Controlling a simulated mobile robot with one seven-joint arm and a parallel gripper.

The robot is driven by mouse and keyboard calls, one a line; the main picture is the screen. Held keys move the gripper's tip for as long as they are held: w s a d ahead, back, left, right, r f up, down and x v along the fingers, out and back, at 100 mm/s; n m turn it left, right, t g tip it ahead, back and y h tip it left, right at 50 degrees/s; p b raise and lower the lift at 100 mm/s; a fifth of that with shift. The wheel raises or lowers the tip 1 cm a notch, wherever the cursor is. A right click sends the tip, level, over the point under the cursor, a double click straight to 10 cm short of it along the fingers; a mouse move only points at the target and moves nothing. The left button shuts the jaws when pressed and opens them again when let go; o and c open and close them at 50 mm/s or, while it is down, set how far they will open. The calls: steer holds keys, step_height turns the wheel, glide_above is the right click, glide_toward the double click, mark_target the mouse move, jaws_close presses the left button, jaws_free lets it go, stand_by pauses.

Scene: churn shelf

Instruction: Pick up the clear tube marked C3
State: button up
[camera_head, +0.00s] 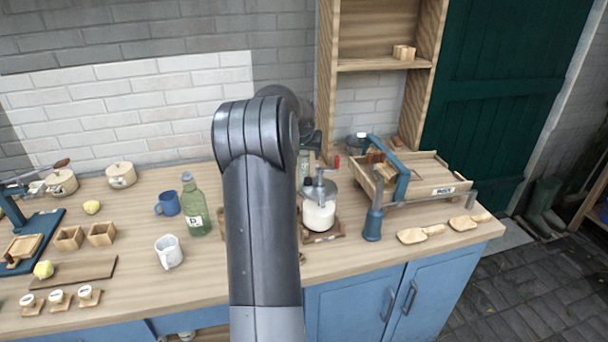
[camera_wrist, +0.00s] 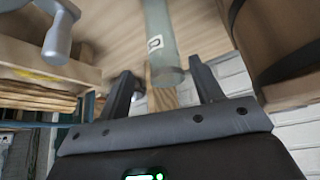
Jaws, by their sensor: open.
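A clear greenish tube (camera_wrist: 160,35) with a white label comes down from the top middle of the wrist view; the mark on the label is too small to read surely. Its rounded end lies at the gap between the fingertips. My gripper (camera_wrist: 162,70) is open, one finger on either side of the tube's end, with no clear contact. In the head view my arm covers most of the area around the gripper, and I cannot make out the tube surely there.
A glass churn jar (camera_head: 319,215) with a crank stands right of my arm. A green bottle (camera_head: 195,208), blue mug (camera_head: 168,203) and white jug (camera_head: 169,251) stand left. A wooden shelf (camera_head: 375,64) rises behind.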

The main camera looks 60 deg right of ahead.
mark_target(304, 173)
steer(key=shift+w+x, duration=0.2)
steer(key=shift+x, duration=1.25)
steer(key=shift+w+x, duration=0.15)
steer(key=shift+x, duration=1.3)
steer(key=shift+r, duration=0.1)
steer(key=shift+c, duration=0.3)
steer(key=c, duration=1)
steer(key=shift+r, duration=0.1)
